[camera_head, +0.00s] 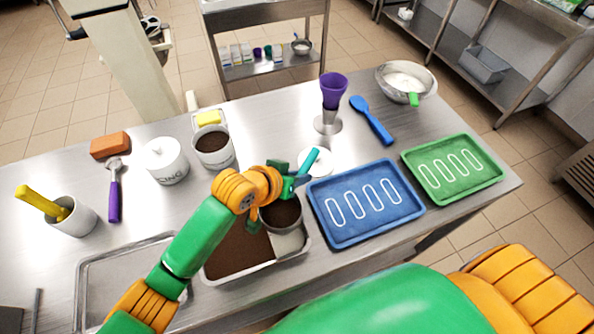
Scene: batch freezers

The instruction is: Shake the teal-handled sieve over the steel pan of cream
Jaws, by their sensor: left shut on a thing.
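My left gripper (292,184) is shut on the teal handle (309,161) of the sieve. The sieve's round bowl (281,218) holds dark brown powder and hangs over the right part of the steel pan (306,240). The pan's left and middle surface is covered in brown powder (236,252). White cream (290,243) shows at its right end, beneath and beside the sieve. My left forearm and wrist hide part of the pan's left and far sides. My right arm crosses the bottom right, and its gripper is out of view.
A blue tray (315,212) stands close right of the pan, with a green tray (410,173) beyond. An empty steel tray (95,270) lies left. A white round item (322,168) sits behind the sieve handle.

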